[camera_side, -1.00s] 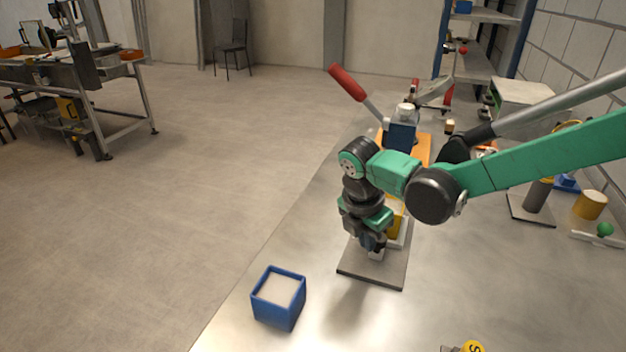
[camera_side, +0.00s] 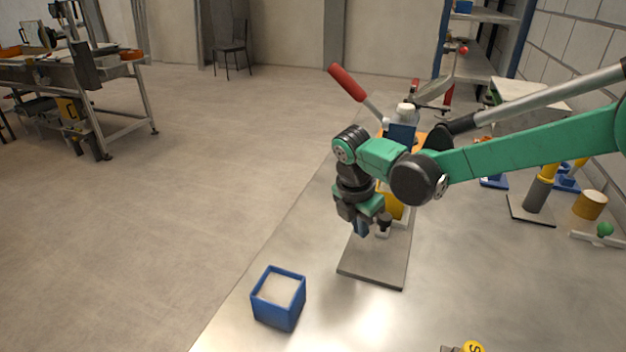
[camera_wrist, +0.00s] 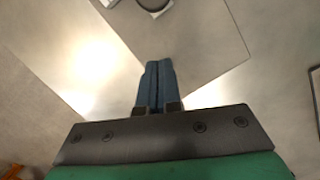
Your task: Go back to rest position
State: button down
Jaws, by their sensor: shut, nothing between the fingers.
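My gripper (camera_side: 372,230) hangs pointing down over the grey base plate (camera_side: 372,266) in the side view, above its surface. In the wrist view my gripper's blue fingers (camera_wrist: 157,75) lie side by side, shut, with nothing between them. The grey plate (camera_wrist: 190,50) shows below and ahead of the fingers there. A yellow part (camera_side: 391,207) stands behind my gripper and is partly hidden by it.
A blue box (camera_side: 278,298) with pale sand-like filling stands at the front left of the metal table. A red-handled lever (camera_side: 347,82) rises behind my wrist. A grey and yellow post (camera_side: 540,190) stands at the right.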

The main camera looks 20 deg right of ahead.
jog(key=w+v, duration=0.1)
jog(key=v, duration=0.9)
jog(key=s+d+m+t+y, duration=0.1)
jog(key=s+d+m+t, duration=0.2)
jog(key=m, duration=0.7)
jog(key=s+d+m+t+y, duration=0.1)
jog(key=s+d+m+t, duration=0.2)
jog(key=s+d+m, duration=0.4)
jog(key=s+m, duration=0.3)
jog(key=m, duration=0.1)
jog(key=shift+d+f+m+y, duration=0.15)
jog(key=shift+d+m+y, duration=0.15)
jog(key=shift+d, duration=0.1)
